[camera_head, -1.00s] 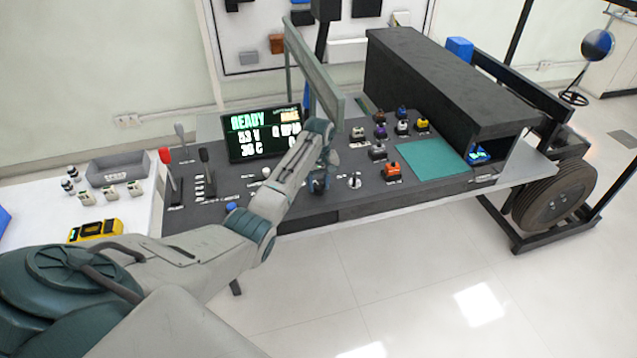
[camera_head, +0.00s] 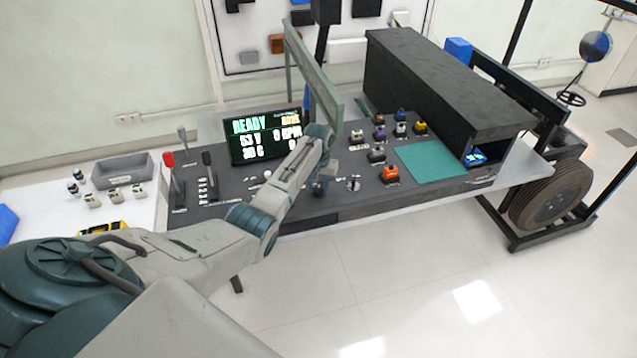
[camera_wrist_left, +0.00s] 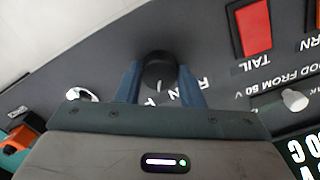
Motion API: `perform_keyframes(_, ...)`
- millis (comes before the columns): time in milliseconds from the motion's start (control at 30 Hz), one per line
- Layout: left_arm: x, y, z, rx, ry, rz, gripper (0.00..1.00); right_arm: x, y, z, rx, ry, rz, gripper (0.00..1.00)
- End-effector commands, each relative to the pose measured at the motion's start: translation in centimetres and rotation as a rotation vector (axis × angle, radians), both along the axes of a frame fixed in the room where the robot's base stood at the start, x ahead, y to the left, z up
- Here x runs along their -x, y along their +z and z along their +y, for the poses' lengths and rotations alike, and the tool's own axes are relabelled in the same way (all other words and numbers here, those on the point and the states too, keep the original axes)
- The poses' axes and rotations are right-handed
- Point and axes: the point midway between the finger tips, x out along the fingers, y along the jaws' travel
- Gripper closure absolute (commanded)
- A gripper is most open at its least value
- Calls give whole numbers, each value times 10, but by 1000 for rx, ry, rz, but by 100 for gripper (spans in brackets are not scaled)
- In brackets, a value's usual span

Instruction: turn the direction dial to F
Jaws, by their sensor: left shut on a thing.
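The direction dial is a round black knob (camera_wrist_left: 158,70) with a white pointer line, which points toward the bottom of the left wrist view. My left gripper (camera_wrist_left: 160,85) is shut on it, with one blue finger on each side. White letters lie on the panel beside the knob, partly hidden by the right finger; an R is readable, the others I cannot read surely. In the head view my left gripper (camera_head: 318,188) reaches down to the front of the dark console (camera_head: 240,185), and my wrist hides much of the dial there. My right gripper is not in view.
A display (camera_head: 264,136) reading READY stands behind the dial. A red-topped lever (camera_head: 169,160) and a black lever (camera_head: 208,160) are to the left. A small silver-and-black switch (camera_head: 353,183) and an orange block (camera_head: 391,174) are to the right. A teal mat (camera_head: 432,160) lies beyond.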

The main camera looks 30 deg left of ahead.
Motion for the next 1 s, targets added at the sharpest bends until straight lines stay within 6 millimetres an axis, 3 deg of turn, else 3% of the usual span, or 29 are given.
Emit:
perform_keyframes(400,-1,2,0,-1,-224,-3,88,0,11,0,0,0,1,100)
perform_keyframes(1000,-2,2,0,-1,-269,-5,88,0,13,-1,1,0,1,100)
